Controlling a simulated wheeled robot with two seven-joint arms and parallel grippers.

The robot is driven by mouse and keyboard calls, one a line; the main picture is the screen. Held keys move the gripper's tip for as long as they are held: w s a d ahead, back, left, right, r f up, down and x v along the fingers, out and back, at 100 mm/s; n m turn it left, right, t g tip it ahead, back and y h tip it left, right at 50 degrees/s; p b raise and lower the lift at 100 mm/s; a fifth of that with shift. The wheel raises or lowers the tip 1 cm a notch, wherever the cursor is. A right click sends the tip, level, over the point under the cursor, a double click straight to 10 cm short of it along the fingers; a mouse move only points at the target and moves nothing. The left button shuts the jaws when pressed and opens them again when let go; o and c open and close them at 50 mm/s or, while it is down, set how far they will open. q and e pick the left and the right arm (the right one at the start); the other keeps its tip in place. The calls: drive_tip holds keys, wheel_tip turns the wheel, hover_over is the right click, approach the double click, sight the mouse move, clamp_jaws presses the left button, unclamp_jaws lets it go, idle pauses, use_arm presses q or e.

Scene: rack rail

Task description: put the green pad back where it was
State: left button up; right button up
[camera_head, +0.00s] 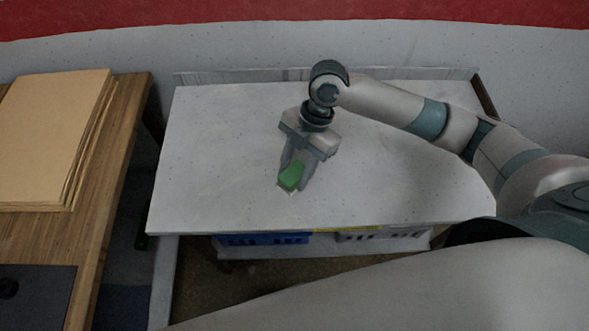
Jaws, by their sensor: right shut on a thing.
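The green pad (290,176) is a small green block with a pale lower edge. My right gripper (296,180) points down over the white table (220,140) and is shut on the green pad. The pad is between its fingertips, near the middle of the tabletop; I cannot tell whether it touches the surface. My left gripper is not in view.
Blue (262,239) and grey (385,237) crates sit under the table's front edge. A wooden table (118,150) with a stack of brown boards (52,135) stands at the left. The rest of the white tabletop is clear.

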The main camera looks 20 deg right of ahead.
drive_tip(key=shift+f, duration=0.15)
drive_tip(key=o, duration=1)
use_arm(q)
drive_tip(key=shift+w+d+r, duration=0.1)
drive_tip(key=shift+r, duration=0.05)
use_arm(e)
drive_tip(key=shift+r, duration=0.2)
drive_tip(key=shift+d+r, duration=0.1)
drive_tip(key=shift+r, duration=0.15)
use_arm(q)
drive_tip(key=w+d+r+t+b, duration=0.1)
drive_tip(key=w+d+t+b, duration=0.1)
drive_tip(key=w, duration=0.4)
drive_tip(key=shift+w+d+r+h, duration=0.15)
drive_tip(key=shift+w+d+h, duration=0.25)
use_arm(e)
drive_tip(key=v, duration=1.1)
drive_tip(key=shift+d+r, duration=0.1)
drive_tip(key=shift+r, duration=0.05)
